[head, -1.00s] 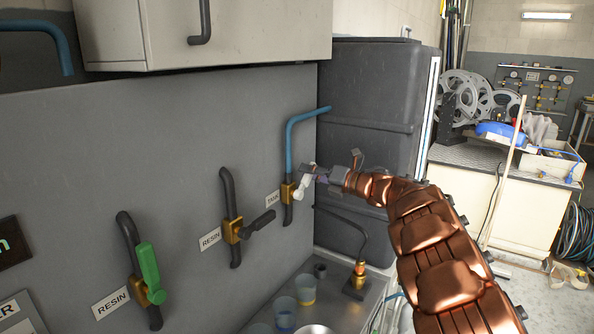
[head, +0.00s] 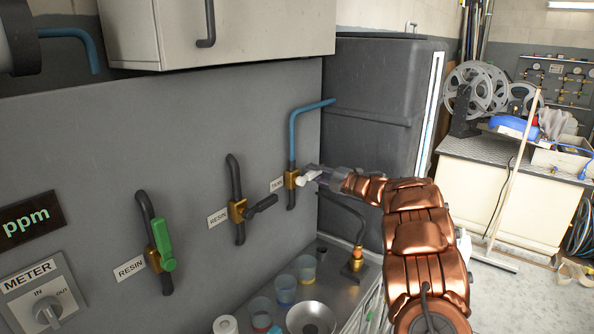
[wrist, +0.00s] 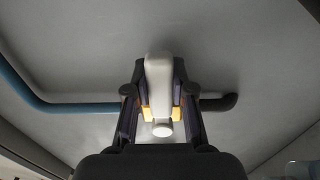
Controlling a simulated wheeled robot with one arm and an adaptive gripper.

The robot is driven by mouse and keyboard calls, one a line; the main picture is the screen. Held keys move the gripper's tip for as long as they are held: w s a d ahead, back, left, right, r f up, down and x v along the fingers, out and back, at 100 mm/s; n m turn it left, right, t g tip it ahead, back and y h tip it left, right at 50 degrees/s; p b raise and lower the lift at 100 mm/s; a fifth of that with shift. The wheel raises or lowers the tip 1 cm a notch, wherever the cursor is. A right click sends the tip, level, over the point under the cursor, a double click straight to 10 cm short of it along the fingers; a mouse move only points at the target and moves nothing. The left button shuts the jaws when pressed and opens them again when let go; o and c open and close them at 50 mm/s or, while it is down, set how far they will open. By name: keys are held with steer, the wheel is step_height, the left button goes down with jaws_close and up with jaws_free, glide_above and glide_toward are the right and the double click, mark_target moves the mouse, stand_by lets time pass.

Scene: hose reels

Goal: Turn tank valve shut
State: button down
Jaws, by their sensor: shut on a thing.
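The tank valve has a brass body (head: 291,179) on a blue-and-black pipe, beside a TANK label (head: 277,184). Its white lever handle (head: 308,176) sticks out from the wall toward the right, roughly across the pipe in the head view. My gripper (head: 314,175) is at the handle, with a finger on each side of it. In the wrist view, the white handle (wrist: 159,85) lies between the two fingers of my gripper (wrist: 160,112), which are closed on it. The brass body is mostly hidden behind the handle there.
Two RESIN valves stand to the left, one with a black handle (head: 263,205) and one with a green handle (head: 164,243). Below is a counter with cups (head: 286,288), a bowl (head: 311,318) and a tap (head: 356,262). A dark cabinet (head: 375,110) stands right behind the valve.

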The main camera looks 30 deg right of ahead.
steer(key=shift+d, duration=0.1)
stand_by(0.4)
steer(key=c, duration=1)
jaws_free()
steer(key=shift+o, duration=0.2)
steer(key=v, duration=1.2)
